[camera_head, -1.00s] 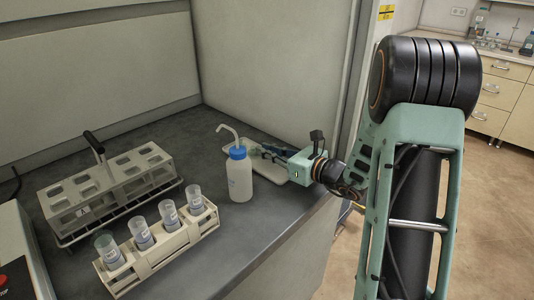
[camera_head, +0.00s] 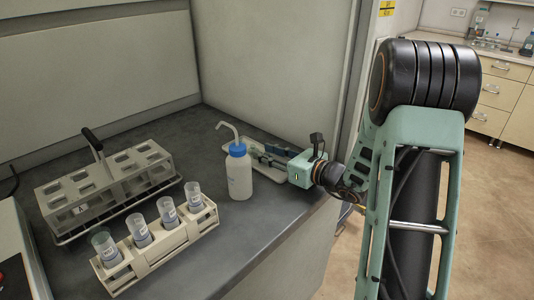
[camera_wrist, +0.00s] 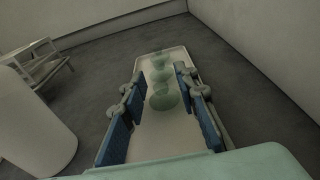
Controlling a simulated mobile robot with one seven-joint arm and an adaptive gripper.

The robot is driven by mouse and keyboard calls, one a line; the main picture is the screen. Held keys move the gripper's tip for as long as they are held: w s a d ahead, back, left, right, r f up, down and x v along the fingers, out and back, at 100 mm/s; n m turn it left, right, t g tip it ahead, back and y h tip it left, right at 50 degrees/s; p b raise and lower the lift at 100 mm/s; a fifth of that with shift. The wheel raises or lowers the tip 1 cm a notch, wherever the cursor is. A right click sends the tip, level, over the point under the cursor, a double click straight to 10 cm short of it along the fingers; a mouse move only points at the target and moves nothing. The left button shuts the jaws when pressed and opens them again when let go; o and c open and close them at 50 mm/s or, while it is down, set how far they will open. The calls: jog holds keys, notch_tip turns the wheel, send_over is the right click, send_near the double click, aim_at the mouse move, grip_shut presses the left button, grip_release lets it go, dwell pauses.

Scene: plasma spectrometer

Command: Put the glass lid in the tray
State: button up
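The white tray (camera_wrist: 165,140) lies on the dark bench top, and its rim shows behind the bottle in the head view (camera_head: 256,146). Greenish clear glass shapes lie in a row within the tray outline in the wrist view; the nearest, a round glass lid (camera_wrist: 164,99), is between my finger pads. I cannot tell exactly how many separate lids there are. My gripper (camera_wrist: 158,92) is open above the tray, with blue pads apart on both sides of the glass and a gap to each.
A white wash bottle (camera_head: 239,175) with a blue cap stands just left of the tray. A beige rack (camera_head: 160,250) with several cups and a grey handled rack (camera_head: 110,190) stand further left. Walls close off the back.

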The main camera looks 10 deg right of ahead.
jog(key=shift+r, duration=0.15)
jog(key=shift+r+p, duration=0.65)
jog(key=shift+p, duration=0.1)
jog(key=v, duration=1.2)
jog(key=shift+f, duration=0.2)
jog(key=shift+a, duration=0.1)
